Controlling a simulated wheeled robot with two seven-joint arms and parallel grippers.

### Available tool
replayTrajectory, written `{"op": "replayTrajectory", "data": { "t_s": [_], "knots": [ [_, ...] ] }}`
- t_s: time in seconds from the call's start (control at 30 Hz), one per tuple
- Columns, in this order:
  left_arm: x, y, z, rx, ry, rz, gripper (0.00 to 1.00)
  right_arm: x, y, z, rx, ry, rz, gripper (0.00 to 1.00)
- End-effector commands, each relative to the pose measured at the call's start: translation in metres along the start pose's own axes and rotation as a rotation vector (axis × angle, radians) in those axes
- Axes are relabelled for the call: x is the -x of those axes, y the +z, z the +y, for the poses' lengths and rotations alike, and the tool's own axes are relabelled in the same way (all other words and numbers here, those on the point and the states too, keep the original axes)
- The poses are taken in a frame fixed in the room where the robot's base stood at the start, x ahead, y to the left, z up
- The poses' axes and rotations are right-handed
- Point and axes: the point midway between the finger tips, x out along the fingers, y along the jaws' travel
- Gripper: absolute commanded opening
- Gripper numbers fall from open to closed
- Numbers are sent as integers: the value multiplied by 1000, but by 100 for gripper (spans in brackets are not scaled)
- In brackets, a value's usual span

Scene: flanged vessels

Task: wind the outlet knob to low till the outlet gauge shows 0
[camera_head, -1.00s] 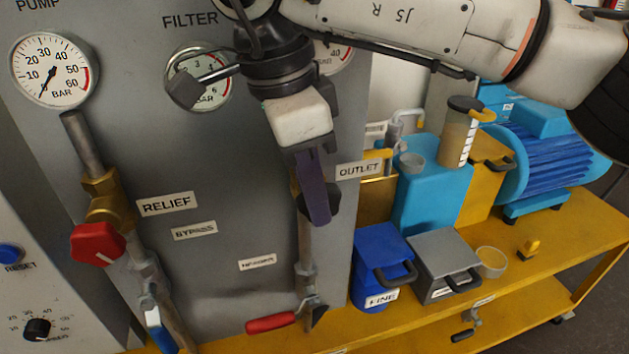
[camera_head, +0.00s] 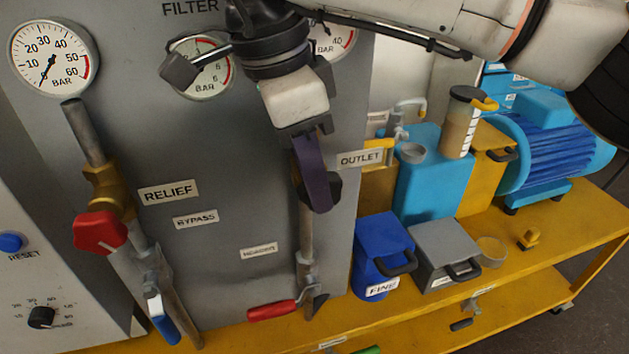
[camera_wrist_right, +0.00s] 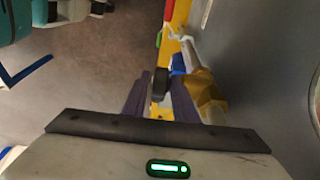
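The outlet knob (camera_head: 334,189) is dark and sits on a pipe on the grey panel, below left of the OUTLET label (camera_head: 360,158). My right gripper (camera_head: 318,190) reaches down over it, and its purple fingers cover much of it in the head view. My left gripper is not in view.
Left of the knob are a red relief knob (camera_head: 100,233) and the pump gauge (camera_head: 50,58). A red lever (camera_head: 272,311) is below. Blue (camera_head: 381,240) and grey (camera_head: 441,240) boxes stand right on the yellow bench (camera_head: 530,262), near a blue motor (camera_head: 545,150).

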Motion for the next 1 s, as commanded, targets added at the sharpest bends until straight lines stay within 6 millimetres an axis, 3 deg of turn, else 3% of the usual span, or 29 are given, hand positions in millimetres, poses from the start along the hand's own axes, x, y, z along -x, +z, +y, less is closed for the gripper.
{"op": "replayTrajectory", "data": {
  "t_s": [0.3, 0.5, 1.0],
  "knots": [
    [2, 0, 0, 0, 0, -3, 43, 64, 0, 0, -1, -4, 1, 26],
    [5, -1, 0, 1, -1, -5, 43, 89, 0, 0, -1, -2, 2, 26],
    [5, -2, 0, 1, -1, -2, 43, 94, -1, 0, -2, -1, -2, 26]
  ]
}}
